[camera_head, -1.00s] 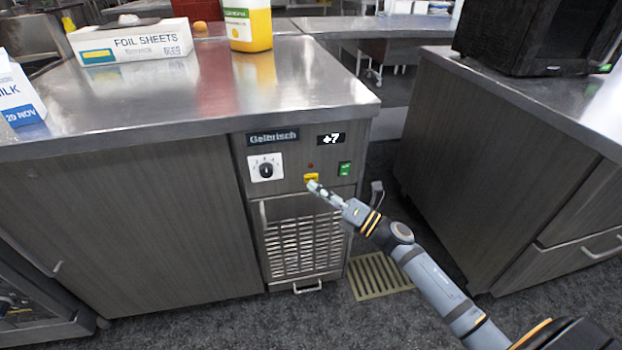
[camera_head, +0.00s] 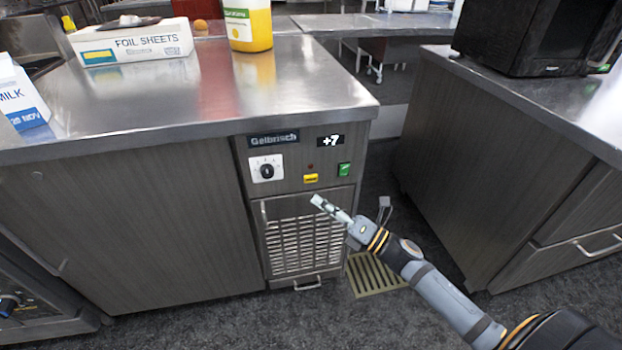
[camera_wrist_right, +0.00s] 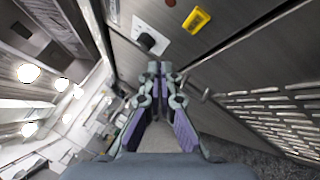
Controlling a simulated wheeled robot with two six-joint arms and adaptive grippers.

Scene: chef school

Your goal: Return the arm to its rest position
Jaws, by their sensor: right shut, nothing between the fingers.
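My right gripper (camera_head: 319,202) is shut and empty, in front of the counter's control panel. In the head view it appears just below the yellow button (camera_head: 311,178), over the top of the vent grille (camera_head: 305,243). In the right wrist view, the closed fingertips (camera_wrist_right: 160,68) point toward the panel, with the yellow button (camera_wrist_right: 196,19) to the upper right and the dial (camera_wrist_right: 151,40) just above. A gap to the button shows. My left gripper is not in view.
A steel-topped counter (camera_head: 200,100) carries a foil sheets box (camera_head: 135,43), a milk carton (camera_head: 18,95) and a yellow bottle (camera_head: 248,25). A second counter (camera_head: 490,160) with a black microwave (camera_head: 540,35) stands at right. Floor between them holds a drain grate (camera_head: 372,275).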

